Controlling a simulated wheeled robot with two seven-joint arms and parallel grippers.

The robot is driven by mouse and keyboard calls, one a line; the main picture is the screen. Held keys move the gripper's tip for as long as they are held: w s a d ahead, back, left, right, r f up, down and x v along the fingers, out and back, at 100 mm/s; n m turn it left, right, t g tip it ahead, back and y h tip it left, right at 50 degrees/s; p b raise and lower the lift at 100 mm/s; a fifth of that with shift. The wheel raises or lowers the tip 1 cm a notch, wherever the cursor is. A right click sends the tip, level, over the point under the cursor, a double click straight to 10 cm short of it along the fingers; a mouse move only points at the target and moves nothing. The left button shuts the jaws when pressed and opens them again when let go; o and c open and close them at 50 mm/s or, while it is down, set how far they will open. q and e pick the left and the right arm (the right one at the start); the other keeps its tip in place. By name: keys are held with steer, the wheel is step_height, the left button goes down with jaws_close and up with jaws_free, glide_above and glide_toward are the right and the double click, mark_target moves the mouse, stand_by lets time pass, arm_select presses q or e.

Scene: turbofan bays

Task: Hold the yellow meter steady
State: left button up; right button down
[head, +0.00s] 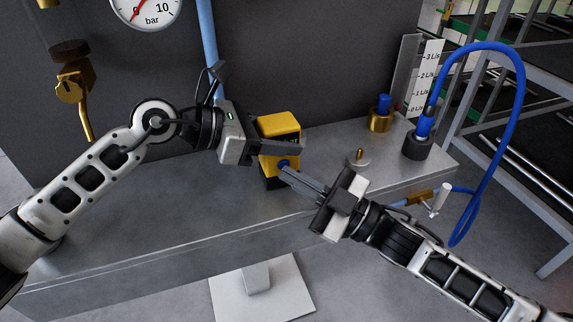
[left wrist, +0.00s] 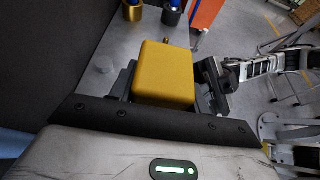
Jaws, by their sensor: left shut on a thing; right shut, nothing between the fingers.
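In the left wrist view the yellow meter (left wrist: 165,75) sits between the two dark fingers of the left gripper (left wrist: 163,90).
The grey bench (head: 150,225) has clear room at the left. A brass fitting (head: 380,122), a black fitting (head: 416,147) with a blue hose (head: 523,90), and a flow scale (head: 427,75) stand at the right. A pressure gauge (head: 147,8) and brass valve (head: 73,88) are at the upper left.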

steer(key=shift+w+r, duration=0.25)
arm_select(q)
steer(key=shift+w+a+f, duration=0.1)
steer(key=shift+w+f, duration=0.05)
steer(key=shift+w, duration=0.15)
arm_select(e)
steer(key=shift+s, duration=0.1)
steer(key=shift+s+d+f, duration=0.1)
steer(key=shift+s+d+f, duration=0.1)
steer(key=shift+s, duration=0.25)
steer(key=s, duration=0.2)
steer(key=s+d, duration=0.1)
steer(key=s, duration=0.1)
steer(key=shift+s, duration=0.1)
stand_by(0.5)
